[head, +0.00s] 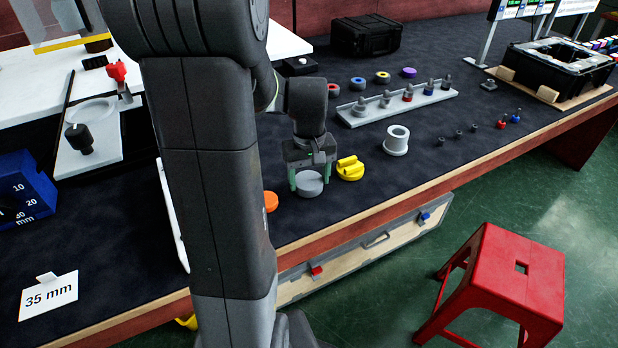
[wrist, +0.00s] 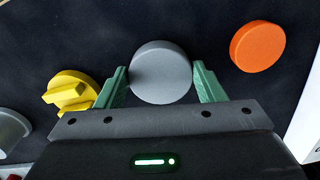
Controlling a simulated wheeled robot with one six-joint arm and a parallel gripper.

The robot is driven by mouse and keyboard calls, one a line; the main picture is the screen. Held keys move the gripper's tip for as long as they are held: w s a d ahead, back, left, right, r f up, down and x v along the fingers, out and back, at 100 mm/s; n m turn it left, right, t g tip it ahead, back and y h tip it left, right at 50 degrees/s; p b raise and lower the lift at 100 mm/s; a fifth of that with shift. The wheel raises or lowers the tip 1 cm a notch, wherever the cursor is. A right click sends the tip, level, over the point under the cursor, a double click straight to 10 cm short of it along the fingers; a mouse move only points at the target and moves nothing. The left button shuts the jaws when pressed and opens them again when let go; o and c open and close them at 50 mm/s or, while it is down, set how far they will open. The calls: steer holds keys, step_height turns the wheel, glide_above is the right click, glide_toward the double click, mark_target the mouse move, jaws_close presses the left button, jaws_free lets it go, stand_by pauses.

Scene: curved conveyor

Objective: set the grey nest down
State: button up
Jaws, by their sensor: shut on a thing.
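The grey nest (head: 310,186) is a short grey round piece at the near part of the dark table. My gripper (head: 312,178) points down over it, with a green fingertip on either side. In the wrist view the grey nest (wrist: 161,72) shows a plain round face between the green fingers of my gripper (wrist: 162,85). The fingers are shut on it. I cannot tell whether its underside touches the table.
A yellow nest (head: 350,168) with a raised bar is close at right, and an orange disc (head: 270,201) is at left. A grey flanged ring (head: 397,140) stands farther right. The table's front edge (head: 330,232) is near.

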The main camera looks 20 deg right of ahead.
mark_target(309, 181)
steer(key=shift+f, duration=0.15)
steer(key=o, duration=1)
step_height(309, 181, up, 12)
steer(key=p, duration=0.2)
steer(key=shift+r+p, duration=0.2)
steer(key=shift+p, duration=0.15)
